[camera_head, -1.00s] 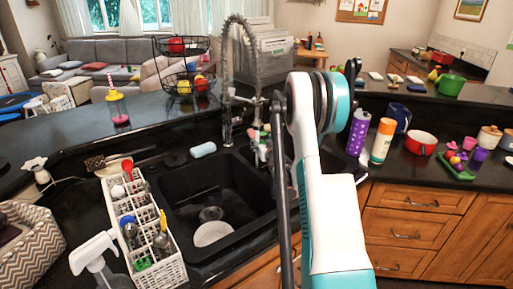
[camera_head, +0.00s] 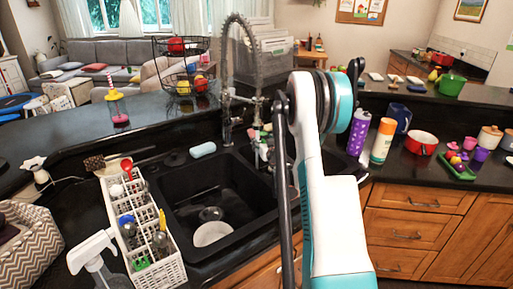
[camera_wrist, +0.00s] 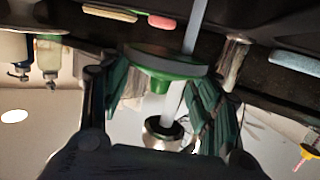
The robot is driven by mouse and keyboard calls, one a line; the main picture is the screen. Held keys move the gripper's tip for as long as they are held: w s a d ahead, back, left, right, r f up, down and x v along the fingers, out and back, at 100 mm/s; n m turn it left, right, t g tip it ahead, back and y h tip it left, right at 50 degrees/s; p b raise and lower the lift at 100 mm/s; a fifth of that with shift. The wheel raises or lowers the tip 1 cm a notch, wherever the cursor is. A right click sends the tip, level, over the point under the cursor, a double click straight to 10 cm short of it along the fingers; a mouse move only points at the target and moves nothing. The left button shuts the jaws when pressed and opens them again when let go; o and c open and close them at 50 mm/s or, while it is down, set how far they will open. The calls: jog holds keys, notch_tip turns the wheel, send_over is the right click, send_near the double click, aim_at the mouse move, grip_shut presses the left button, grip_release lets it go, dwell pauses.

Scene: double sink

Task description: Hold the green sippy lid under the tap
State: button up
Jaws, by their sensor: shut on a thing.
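The green sippy lid (camera_wrist: 160,85) shows in the wrist view, its broad grey-and-green rim crosswise between the two fingers of my gripper (camera_wrist: 160,92). My gripper is shut on it. The wrist picture is upside down. A round metal tap nozzle (camera_wrist: 163,136) shows near the lid, and a pale straight stream runs in line with it past the lid. I cannot tell whether the stream strikes the lid or passes behind it. In the head view the tap (camera_head: 229,75) arches over the double sink (camera_head: 180,210). My arm hides the gripper and lid there.
A white dish caddy (camera_head: 155,240) and a spray bottle (camera_head: 92,255) stand left of the sink. A white bowl (camera_head: 212,233) lies in the left basin. A purple bottle (camera_head: 358,133), an orange-capped bottle (camera_head: 382,142) and a red pot (camera_head: 421,143) stand right of my arm.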

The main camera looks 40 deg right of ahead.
jog(key=d+f+b+v, duration=0.1)
jog(key=b+v, duration=0.1)
jog(key=v, duration=0.6)
jog(key=shift+s+f, duration=0.2)
jog(key=shift+s, duration=0.15)
dwell(1.4)
jog(key=s+a+r+p, duration=0.1)
jog(key=s+r, duration=0.3)
jog(key=shift+s+a, duration=0.25)
jog(key=shift+s, duration=0.1)
dwell(0.4)
